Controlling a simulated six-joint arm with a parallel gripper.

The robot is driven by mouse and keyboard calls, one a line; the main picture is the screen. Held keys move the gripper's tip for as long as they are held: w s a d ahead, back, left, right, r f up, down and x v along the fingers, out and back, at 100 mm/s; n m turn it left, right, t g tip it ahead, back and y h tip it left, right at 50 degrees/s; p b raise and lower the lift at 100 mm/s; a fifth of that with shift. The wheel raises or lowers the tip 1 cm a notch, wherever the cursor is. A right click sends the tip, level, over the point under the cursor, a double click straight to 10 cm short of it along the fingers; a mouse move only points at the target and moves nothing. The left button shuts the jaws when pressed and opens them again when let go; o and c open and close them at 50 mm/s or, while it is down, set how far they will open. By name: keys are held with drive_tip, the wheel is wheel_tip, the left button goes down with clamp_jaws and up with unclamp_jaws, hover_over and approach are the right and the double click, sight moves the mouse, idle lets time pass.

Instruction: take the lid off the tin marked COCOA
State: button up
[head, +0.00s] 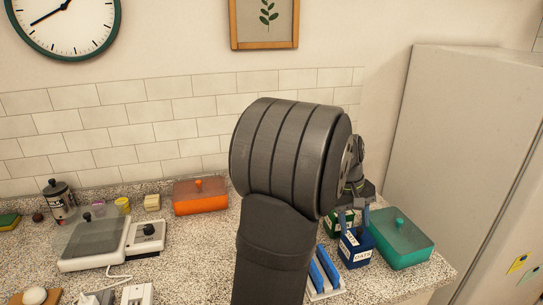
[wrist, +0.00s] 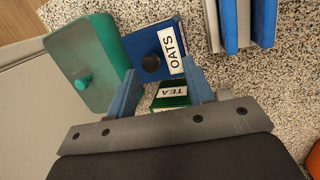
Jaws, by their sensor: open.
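No label reading COCOA can be made out in either view. A blue tin marked OATS (wrist: 157,43), with a black knob (wrist: 151,63) on its lid, stands at the back right of the counter; it also shows in the head view (head: 356,250). A green tin marked TEA (wrist: 171,91) is beside it, partly hidden by my gripper; part of it shows in the head view (head: 331,224). My gripper (wrist: 160,68) is open and empty above these two tins, its blue fingers apart. It also shows in the head view (head: 354,220).
A teal lidded box (head: 404,239) stands right of the tins, near the fridge (head: 455,150). A blue-slatted rack (head: 326,274) is in front. My arm hides the middle.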

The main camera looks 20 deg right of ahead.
drive_tip(key=w+a+r+n+t+h, duration=0.1)
drive_tip(key=w+a+r+n, duration=0.2)
drive_tip(key=w+r+n, duration=0.6)
drive_tip(key=w+a+r+n+t+h, duration=0.15)
drive_tip(key=w+r+n, duration=0.45)
drive_tip(key=w+n, duration=0.65)
drive_tip(key=shift+m, duration=0.85)
drive_tip(key=x, duration=0.4)
drive_tip(key=w+x, duration=0.1)
drive_tip(key=x, duration=0.3)
drive_tip(key=a+x, duration=0.1)
drive_tip(key=x, duration=0.2)
drive_tip(key=shift+w+d+f, duration=0.2)
drive_tip(key=shift+f, duration=0.35)
drive_tip(key=shift+x, duration=2.8)
drive_tip(key=shift+d, duration=0.1)
clamp_jaws()
